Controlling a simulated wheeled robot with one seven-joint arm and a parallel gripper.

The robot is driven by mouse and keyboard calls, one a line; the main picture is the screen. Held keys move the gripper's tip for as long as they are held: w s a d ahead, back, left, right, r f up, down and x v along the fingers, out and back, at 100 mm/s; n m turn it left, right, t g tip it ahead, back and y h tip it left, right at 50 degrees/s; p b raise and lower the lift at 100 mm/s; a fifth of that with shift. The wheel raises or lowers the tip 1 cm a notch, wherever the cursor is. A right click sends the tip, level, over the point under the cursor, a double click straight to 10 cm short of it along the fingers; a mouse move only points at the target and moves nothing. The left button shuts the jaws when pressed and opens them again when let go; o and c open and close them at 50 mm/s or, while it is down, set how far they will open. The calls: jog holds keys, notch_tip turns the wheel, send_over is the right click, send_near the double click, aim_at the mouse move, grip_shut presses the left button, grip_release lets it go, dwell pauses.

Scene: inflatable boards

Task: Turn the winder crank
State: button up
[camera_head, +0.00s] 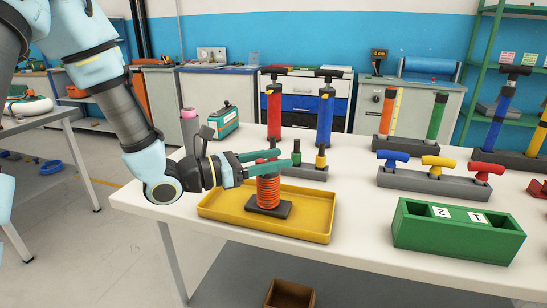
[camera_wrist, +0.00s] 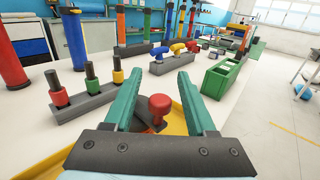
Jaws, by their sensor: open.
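The winder (camera_head: 268,190) is an orange coil on a dark base, standing in the yellow tray (camera_head: 222,212). My gripper (camera_head: 284,157) reaches in from the left over the winder's top, with its two green fingers spread. In the wrist view the crank's red knob (camera_wrist: 160,104) sits between the open fingers of my gripper (camera_wrist: 157,76), nearer the palm than the tips. I cannot tell whether either finger touches it.
Behind the tray stand red and blue pumps (camera_head: 326,112) and a grey block with small knobs (camera_wrist: 92,102). To the right are a grey rack with coloured handles (camera_head: 432,182) and a green box (camera_head: 455,238). The white tabletop (camera_head: 355,215) is clear between tray and box.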

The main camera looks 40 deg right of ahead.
jog(key=shift+c, duration=0.3)
grip_shut()
dwell(0.3)
